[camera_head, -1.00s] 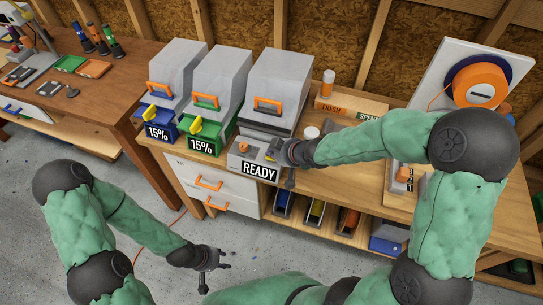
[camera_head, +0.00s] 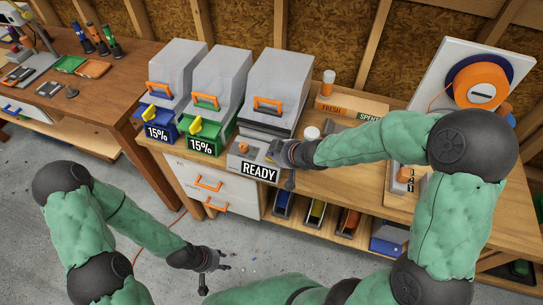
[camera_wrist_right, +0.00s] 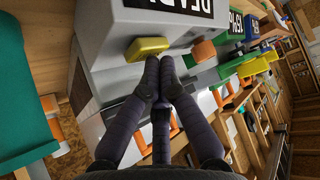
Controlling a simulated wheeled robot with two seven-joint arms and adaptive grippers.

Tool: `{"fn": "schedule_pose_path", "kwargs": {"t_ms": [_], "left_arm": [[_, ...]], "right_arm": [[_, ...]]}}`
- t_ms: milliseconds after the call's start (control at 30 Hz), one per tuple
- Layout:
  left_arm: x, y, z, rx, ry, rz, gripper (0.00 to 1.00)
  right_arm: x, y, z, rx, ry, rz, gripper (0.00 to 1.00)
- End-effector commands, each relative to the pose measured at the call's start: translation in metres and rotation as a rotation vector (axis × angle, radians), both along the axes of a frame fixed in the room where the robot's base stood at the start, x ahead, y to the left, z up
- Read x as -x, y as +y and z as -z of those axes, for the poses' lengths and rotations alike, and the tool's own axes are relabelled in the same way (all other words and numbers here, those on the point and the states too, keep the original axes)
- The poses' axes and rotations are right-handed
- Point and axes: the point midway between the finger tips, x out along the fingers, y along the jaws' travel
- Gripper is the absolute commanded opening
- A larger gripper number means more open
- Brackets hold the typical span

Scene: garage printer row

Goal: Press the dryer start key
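The dryer (camera_head: 283,85) is a grey box on the bench, with a sloped front panel marked READY (camera_head: 260,171). On the panel are an orange knob (camera_head: 243,147) and a yellow key, which in the right wrist view (camera_wrist_right: 147,47) lies just beyond and left of my fingertips. The orange knob (camera_wrist_right: 204,50) is to their right. My right gripper (camera_head: 272,153) is at the panel, fingers together and nothing between them (camera_wrist_right: 160,62); I cannot tell whether it touches the key. My left gripper (camera_head: 218,272) hangs empty over the floor, fingers spread.
Blue (camera_head: 163,124) and green (camera_head: 206,135) bins with 15% labels stand left of the dryer. Drawers (camera_head: 213,186) lie below.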

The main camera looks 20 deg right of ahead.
Motion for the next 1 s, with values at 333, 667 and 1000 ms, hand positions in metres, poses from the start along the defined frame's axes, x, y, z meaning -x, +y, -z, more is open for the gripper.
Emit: {"fn": "schedule_pose_path", "kwargs": {"t_ms": [333,667,1000], "left_arm": [[0.000,0.000,0.002,0.000,0.000,0.000,0.40],[0.000,0.000,-0.004,0.000,0.000,0.000,0.40],[0.000,0.000,-0.017,0.000,0.000,0.000,0.40]], "right_arm": [[0.000,0.000,0.003,0.000,0.001,0.000,0.00],[0.000,0.000,-0.002,0.000,0.001,0.000,0.00],[0.000,0.000,-0.014,0.000,0.001,0.000,0.00]]}}
